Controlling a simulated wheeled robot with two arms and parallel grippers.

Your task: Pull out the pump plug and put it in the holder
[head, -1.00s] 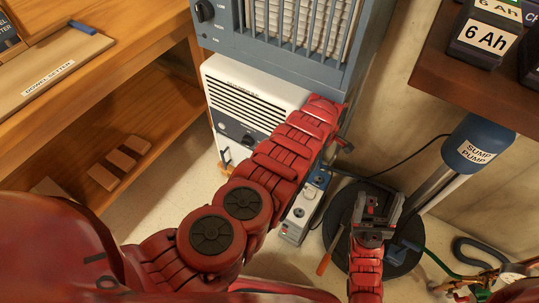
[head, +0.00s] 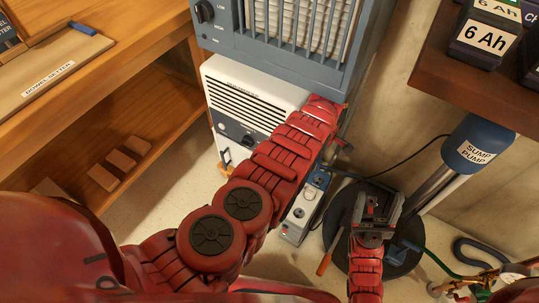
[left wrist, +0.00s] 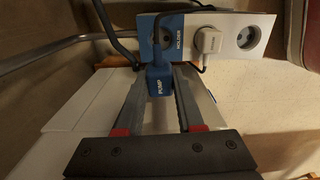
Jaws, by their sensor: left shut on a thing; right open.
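The blue pump plug (left wrist: 160,84), marked PUMP, sits between the fingertips of my left gripper (left wrist: 160,98) in the left wrist view. The gripper is shut on it. The blue holder (left wrist: 179,45), labelled HOLDER, is on the outlet strip just beyond the plug, with a round socket partly crossed by a dark cord. I cannot tell whether the plug touches the strip. In the head view my left arm hides the plug, and the outlet strip (head: 297,220) shows beside the forearm. My right gripper (head: 378,206) is open and empty above a dark round disc.
A white plug (left wrist: 208,41) sits in the strip beside an empty socket (left wrist: 246,37). The blue sump pump (head: 479,145) stands at right, under a wooden shelf (head: 430,70). A white heater-like unit (head: 255,95) stands behind my left arm. An orange-handled tool (head: 324,263) lies near the disc.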

